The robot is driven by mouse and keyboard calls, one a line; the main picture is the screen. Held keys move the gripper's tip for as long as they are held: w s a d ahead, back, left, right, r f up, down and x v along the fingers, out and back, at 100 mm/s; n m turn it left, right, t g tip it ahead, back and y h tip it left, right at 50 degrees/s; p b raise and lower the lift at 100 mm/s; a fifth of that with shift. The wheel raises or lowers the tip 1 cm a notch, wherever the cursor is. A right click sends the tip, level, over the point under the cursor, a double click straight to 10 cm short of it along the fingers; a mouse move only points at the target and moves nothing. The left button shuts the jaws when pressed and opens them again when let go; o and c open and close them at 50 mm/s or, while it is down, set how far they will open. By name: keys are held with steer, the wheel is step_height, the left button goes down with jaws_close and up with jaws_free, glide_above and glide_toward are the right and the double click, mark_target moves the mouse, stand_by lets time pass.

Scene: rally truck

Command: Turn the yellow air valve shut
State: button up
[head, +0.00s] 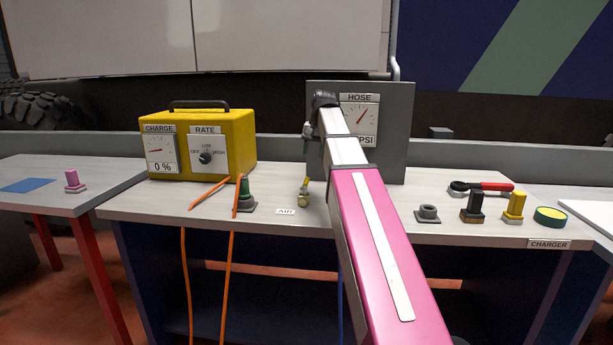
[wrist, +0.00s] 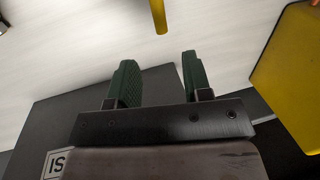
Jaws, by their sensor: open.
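The yellow air valve (head: 304,191) stands on the bench beside the AIR label (head: 285,211), just left of my arm. It is small in the head view. In the wrist view a yellow bar, seemingly the valve's handle (wrist: 158,15), shows at the top edge, ahead of the gap between the fingers and apart from them. My gripper (wrist: 155,78) is open and empty, with its two green pads spread. In the head view my gripper (head: 311,144) is partly hidden by my arm and is above the valve, in front of the grey hose panel (head: 390,145).
A yellow charger box (head: 215,145) stands left, also at the wrist view's right edge (wrist: 290,75). Orange cables (head: 230,260) hang over the bench front. Black and yellow clamps (head: 514,206), a red-handled tool (head: 490,188) and a round tin (head: 550,217) sit right.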

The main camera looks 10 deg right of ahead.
mark_target(308, 179)
steer(key=f, duration=0.3)
steer(key=a+f, duration=0.1)
steer(key=f, duration=0.2)
steer(key=a+f, duration=0.1)
steer(key=f, duration=0.2)
steer(key=shift+w+f, duration=0.25)
steer(key=shift+f, duration=0.15)
steer(key=shift+d, duration=0.1)
jaws_close()
